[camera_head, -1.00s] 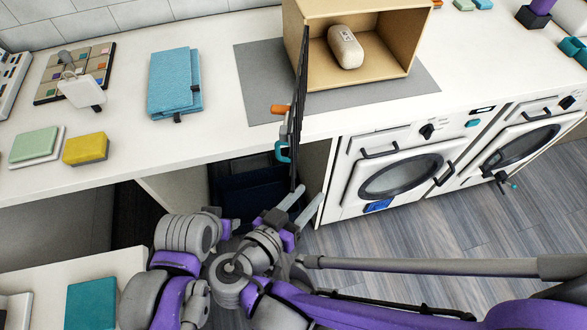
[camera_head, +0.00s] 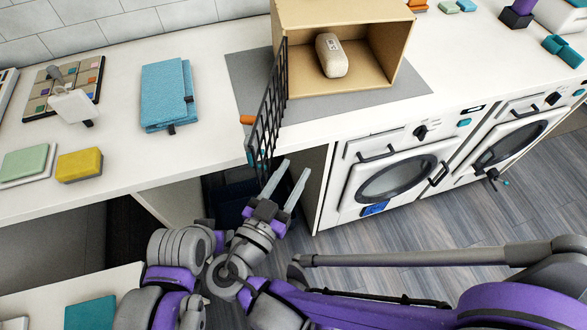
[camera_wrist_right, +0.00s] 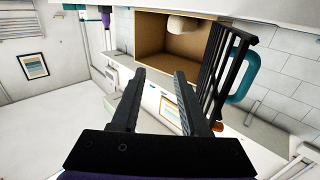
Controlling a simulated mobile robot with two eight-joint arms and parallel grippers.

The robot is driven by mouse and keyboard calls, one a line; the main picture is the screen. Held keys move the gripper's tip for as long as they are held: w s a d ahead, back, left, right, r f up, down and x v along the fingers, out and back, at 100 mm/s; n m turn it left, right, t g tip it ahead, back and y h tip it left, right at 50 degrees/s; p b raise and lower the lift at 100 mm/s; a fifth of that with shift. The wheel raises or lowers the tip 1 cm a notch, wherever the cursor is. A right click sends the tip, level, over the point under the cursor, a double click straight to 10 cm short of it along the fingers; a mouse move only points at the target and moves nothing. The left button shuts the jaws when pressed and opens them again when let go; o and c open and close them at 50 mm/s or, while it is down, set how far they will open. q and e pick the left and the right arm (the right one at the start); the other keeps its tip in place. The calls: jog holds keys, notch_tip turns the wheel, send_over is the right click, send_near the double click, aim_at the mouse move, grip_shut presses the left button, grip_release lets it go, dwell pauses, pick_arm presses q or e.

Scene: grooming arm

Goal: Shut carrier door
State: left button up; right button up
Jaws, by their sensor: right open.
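The carrier is a tan open-fronted box (camera_head: 395,45) on the counter. Its black grid door (camera_head: 268,112) stands open at the box's left front edge and sticks out over the counter's front. A teal handle (camera_wrist_right: 241,70) is on the door's outer side, and an orange piece (camera_head: 247,119) shows beside the door. My right gripper (camera_head: 293,175) is open and empty, just beyond the counter's front, close to the door's lower free end. In the right wrist view the open fingers (camera_wrist_right: 160,80) point toward the box, with the door right of them. My left gripper is not visible.
A beige rounded item (camera_head: 332,56) lies inside the box. A grey mat (camera_head: 410,88) lies under the box. White front-loading machines (camera_head: 395,180) stand below the counter at right. A blue folded cloth (camera_head: 167,95) and a yellow sponge (camera_head: 80,165) lie left.

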jog(key=shift+w+d, duration=0.25)
jog(key=shift+w, duration=0.2)
jog(key=shift+c, duration=0.3)
grip_shut()
dwell(0.9)
jog(key=shift+o, duration=0.3)
grip_release()
jog(key=shift+s+a, duration=0.1)
jog(key=v, duration=1)
jog(key=shift+s+b, duration=0.35)
